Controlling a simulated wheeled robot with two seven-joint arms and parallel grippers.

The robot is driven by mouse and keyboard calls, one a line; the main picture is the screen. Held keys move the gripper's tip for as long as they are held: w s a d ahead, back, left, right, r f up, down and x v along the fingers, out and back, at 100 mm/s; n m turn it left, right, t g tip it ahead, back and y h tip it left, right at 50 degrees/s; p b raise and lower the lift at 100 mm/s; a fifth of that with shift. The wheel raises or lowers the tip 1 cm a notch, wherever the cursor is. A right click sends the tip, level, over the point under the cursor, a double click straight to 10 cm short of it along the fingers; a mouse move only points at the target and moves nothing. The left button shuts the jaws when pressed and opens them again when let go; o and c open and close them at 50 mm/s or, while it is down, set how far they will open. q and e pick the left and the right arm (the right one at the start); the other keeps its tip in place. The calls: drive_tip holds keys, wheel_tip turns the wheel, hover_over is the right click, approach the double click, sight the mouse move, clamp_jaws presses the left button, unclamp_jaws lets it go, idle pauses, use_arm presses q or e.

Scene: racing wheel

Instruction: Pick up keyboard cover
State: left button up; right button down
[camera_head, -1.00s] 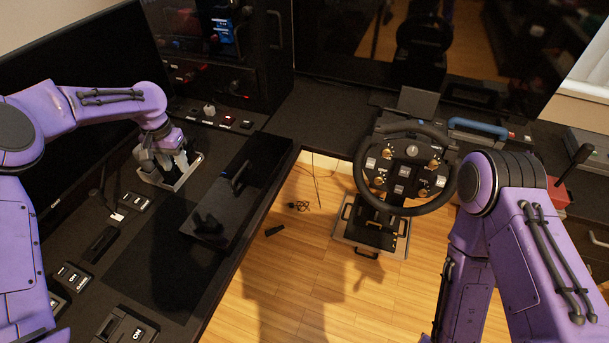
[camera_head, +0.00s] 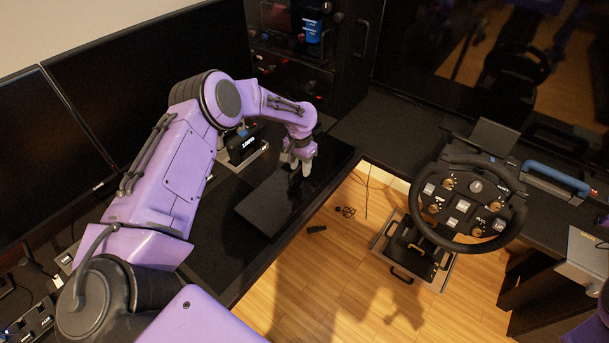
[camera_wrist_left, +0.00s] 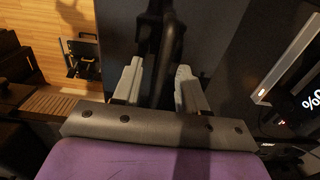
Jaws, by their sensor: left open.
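The keyboard cover (camera_head: 266,204) is a flat black slab lying on the desk near its front edge. Its raised dark handle (camera_wrist_left: 169,45) shows in the left wrist view, between the pale fingers of my left gripper (camera_wrist_left: 158,85). In the head view my left gripper (camera_head: 301,172) points down over the cover and hides most of the handle. The jaws are open, one finger on each side of the handle. I cannot tell whether either finger touches it. My right gripper is out of view.
The steering wheel (camera_head: 443,206) stands to the right, beyond the gap showing wooden floor (camera_head: 345,265). A large dark monitor (camera_head: 150,75) is behind my left arm. A lit box (camera_head: 241,145) stands left of the gripper. A black cabinet (camera_head: 345,60) is at the back.

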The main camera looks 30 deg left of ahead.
use_arm(q)
drive_tip(key=shift+a+f, duration=0.1)
drive_tip(key=shift+f, duration=0.55)
clamp_jaws()
drive_tip(key=shift+r, duration=0.1)
